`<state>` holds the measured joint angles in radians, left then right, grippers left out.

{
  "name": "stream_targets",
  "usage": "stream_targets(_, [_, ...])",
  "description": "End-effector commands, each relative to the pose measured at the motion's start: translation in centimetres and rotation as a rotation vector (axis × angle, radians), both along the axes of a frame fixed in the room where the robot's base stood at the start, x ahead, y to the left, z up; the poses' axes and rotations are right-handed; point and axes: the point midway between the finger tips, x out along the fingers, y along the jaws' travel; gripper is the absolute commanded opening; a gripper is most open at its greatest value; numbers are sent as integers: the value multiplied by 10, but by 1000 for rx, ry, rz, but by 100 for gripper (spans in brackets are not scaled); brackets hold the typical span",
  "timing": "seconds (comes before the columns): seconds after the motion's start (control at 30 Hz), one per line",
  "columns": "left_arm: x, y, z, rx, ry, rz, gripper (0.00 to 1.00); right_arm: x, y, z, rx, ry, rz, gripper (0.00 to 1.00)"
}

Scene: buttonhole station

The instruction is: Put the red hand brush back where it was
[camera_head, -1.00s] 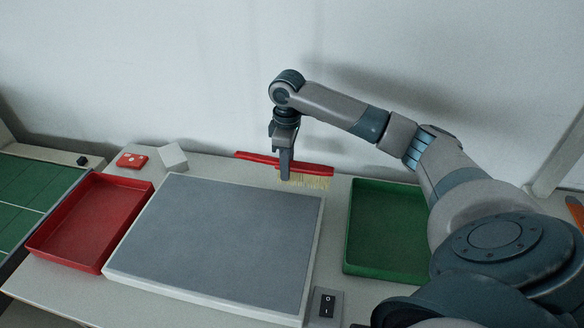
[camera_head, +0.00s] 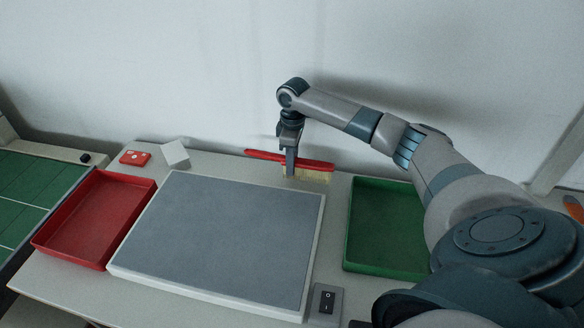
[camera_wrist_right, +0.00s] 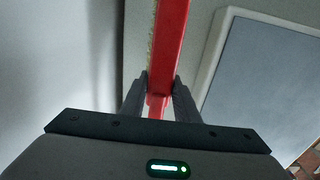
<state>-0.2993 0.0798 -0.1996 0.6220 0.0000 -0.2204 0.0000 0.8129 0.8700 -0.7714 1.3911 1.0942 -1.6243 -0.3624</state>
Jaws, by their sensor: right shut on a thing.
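The red hand brush (camera_head: 318,165) has a long red back and handle with pale bristles pointing down. It is at the back of the table, behind the grey pad, close to the wall. My right gripper (camera_head: 290,170) is shut on the brush, with its fingers across the red body. In the right wrist view the red brush (camera_wrist_right: 170,40) runs between the two fingers of the right gripper (camera_wrist_right: 159,88). Whether the bristles touch the table I cannot tell. My left gripper is not in view.
A grey pad with a white rim (camera_head: 215,235) fills the middle of the table. A red tray (camera_head: 62,262) stands left and a green tray (camera_head: 385,268) right. A white block (camera_head: 175,154) and a red box (camera_head: 134,158) are at the back left. A switch (camera_head: 326,301) is in front.

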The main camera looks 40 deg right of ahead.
Motion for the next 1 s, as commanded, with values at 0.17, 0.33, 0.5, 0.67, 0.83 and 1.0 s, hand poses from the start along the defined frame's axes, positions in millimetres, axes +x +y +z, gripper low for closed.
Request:
stream_targets(0.17, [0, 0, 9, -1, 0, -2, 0, -1, 0, -20, 1, 2, -1, 7])
stream_targets(0.33, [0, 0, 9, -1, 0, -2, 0, 0, 0, -27, -1, -1, 0, 7])
stream_targets(0.5, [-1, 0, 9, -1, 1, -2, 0, 0, 0, -27, -1, -1, 0, 7])
stream_targets(0.67, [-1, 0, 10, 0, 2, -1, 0, 0, 0, -30, 0, 0, 0, 7])
stream_targets(0.83, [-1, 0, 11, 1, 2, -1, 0, -1, 0, -35, -1, 1, 0, 7])
stream_targets(1.0, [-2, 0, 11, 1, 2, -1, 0, -2, 1, -41, 0, 4, 0, 0])
